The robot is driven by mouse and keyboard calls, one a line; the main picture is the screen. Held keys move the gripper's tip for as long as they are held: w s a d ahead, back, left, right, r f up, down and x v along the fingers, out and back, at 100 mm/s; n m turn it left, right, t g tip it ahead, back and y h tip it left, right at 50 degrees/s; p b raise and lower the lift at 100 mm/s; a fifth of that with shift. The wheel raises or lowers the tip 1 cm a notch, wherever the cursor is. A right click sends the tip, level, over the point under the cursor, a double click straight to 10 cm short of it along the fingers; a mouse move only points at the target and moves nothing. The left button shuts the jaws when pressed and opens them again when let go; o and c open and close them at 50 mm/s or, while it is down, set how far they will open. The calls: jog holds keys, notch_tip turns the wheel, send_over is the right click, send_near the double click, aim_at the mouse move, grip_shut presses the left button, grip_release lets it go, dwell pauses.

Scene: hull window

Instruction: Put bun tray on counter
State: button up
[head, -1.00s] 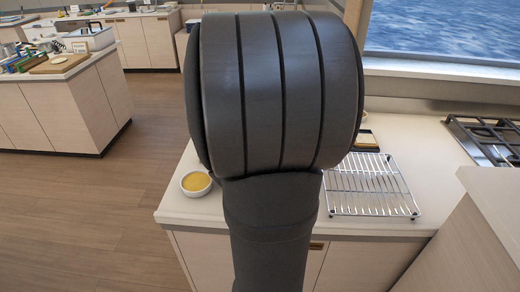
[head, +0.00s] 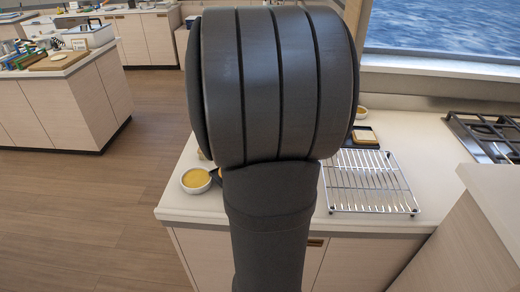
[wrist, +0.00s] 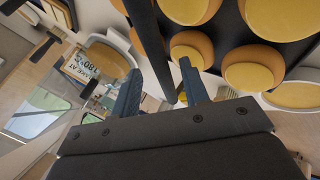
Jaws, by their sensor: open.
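In the wrist view a dark tray (wrist: 225,28) carries several round golden buns (wrist: 255,74) and fills the upper right. A dark bar (wrist: 152,45) at the tray's near side runs down toward the space between my fingers. My gripper (wrist: 160,68) is open, with its two fingers apart. I cannot tell whether they touch the bar. In the head view my arm hides my gripper and most of the tray. Only small golden and dark bits show left of the arm. The pale counter (head: 182,208) shows around the arm.
A white bowl of yellow filling (head: 196,181) stands at the counter's left end. A stove (head: 485,135) is at the far right. A sign (wrist: 82,68) shows in the wrist view.

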jog(key=v, duration=1.2)
jog(key=shift+r, duration=0.5)
jog(key=shift+f, duration=0.1)
jog(key=x, duration=1.1)
jog(key=shift+w+f, duration=0.25)
jog(key=shift+f, duration=0.65)
jog(key=shift+r, duration=0.1)
jog(key=shift+w+d+r, duration=0.1)
